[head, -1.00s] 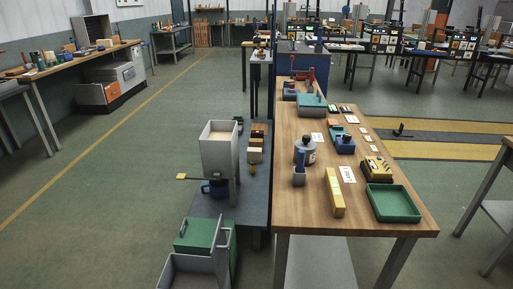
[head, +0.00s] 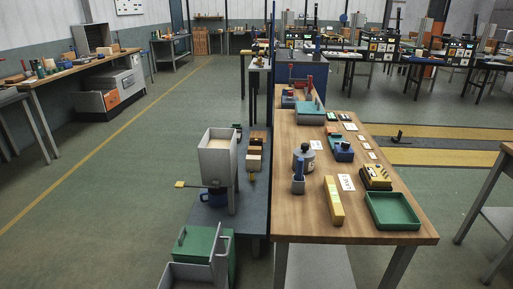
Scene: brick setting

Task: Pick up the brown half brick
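Several small blocks stand in a row on the dark low bench, just right of the grey hopper. A brown block (head: 257,138) is at the far end of the row, with another brownish block (head: 255,150) in front of it. A cream block (head: 253,163) is nearest. They are small in the head view, and I cannot tell for certain which is the brown half brick. Neither of my grippers is in view.
A green bin (head: 196,243) is in front. A wooden workbench (head: 290,215) with a green tray (head: 393,210) is on the right. Open floor (head: 120,215) lies left.

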